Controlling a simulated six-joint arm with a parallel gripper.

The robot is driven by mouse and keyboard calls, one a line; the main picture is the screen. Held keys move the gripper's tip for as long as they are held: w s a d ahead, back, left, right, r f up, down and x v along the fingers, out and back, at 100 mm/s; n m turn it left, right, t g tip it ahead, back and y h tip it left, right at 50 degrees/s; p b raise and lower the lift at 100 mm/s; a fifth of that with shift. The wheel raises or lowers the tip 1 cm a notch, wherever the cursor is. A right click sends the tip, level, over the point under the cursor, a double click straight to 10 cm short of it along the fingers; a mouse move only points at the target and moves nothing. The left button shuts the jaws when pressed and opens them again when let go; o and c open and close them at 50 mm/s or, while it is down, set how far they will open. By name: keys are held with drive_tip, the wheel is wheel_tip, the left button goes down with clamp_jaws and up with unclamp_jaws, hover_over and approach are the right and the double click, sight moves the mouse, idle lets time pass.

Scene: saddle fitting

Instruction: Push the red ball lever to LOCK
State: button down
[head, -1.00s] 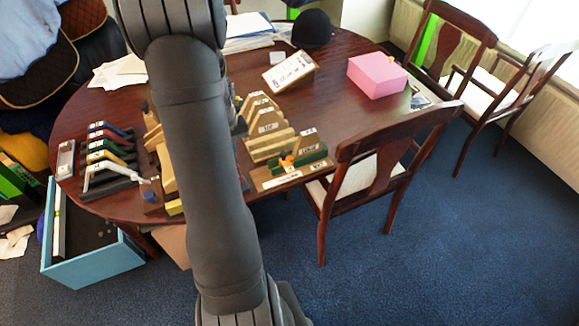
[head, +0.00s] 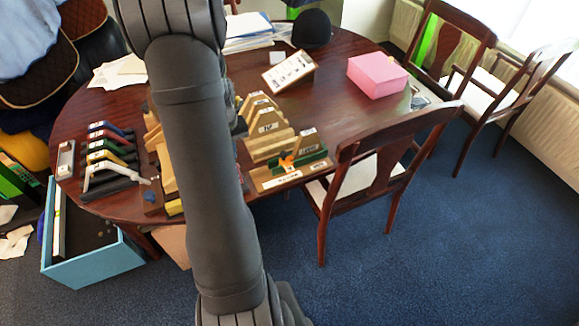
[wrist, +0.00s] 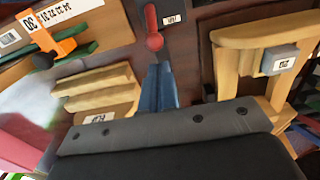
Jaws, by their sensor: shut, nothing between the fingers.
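The red ball lever (wrist: 154,40) is near the top centre of the wrist view. Its red shaft runs up from the ball over a dark plate (wrist: 177,5). A small white label (wrist: 172,19) sits just right of the lever; its word is too small to read. My gripper (wrist: 158,68) shows as blue fingers held together, with nothing between them. The fingertips point at the ball and lie just below it in the picture; I cannot tell whether they touch. In the head view my arm hides both the gripper and the lever.
A wooden stand (wrist: 265,42) with a grey label block is close on the right in the wrist view. Stepped wooden pieces (wrist: 97,87) and an orange clamp (wrist: 58,45) are on the left. In the head view a pink box (head: 377,75) stands at the table's right.

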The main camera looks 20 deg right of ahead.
drive_tip(key=shift+f, duration=1.6)
idle(0.4)
drive_tip(key=shift+s, duration=0.1)
drive_tip(key=shift+s, duration=2.15)
drive_tip(key=shift+w, duration=0.25)
drive_tip(key=shift+w+r, duration=0.1)
drive_tip(key=shift+w, duration=0.3)
drive_tip(key=shift+r, duration=3.45)
